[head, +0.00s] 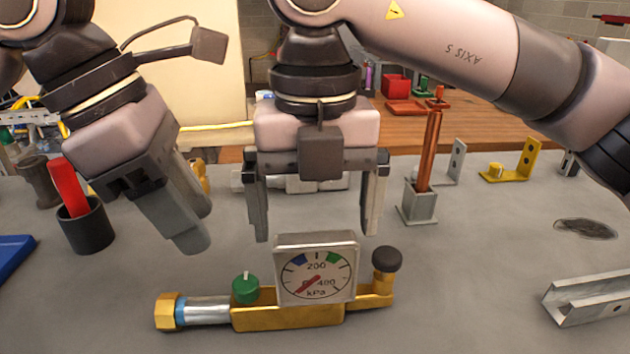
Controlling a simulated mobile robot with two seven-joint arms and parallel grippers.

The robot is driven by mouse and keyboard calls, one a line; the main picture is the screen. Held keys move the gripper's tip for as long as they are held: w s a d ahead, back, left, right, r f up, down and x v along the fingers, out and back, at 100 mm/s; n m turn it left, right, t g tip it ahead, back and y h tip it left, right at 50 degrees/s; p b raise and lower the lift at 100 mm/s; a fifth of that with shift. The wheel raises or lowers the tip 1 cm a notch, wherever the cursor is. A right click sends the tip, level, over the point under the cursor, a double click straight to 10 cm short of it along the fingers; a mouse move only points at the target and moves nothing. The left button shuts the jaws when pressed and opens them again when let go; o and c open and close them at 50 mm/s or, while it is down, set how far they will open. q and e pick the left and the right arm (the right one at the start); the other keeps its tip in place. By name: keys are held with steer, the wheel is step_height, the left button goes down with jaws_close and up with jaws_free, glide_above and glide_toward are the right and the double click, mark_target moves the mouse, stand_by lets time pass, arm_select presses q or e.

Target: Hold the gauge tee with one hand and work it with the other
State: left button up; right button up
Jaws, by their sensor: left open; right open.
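The gauge tee (290,316) lies on the grey bench at the front middle. It has a brass body, a square dial marked in kPa, a green knob (245,287) left of the dial, a dark round knob (387,259) on a brass stem at the right, and a brass nut (169,311) at the left end. My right gripper (315,232) is open and empty, pointing down just behind and above the dial. My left gripper (197,228) is open, tilted, above and behind the tee's left part, touching nothing visible. Its far finger is partly hidden.
A black cup (85,232) with a red handle stands at left. A copper tube in a metal block (418,204), a yellow bracket (512,165) and a metal channel (590,298) are at right. A pale fitting lies behind my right gripper.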

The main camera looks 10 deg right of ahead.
mark_target(315, 238)
steer(key=shift+f, duration=1.8)
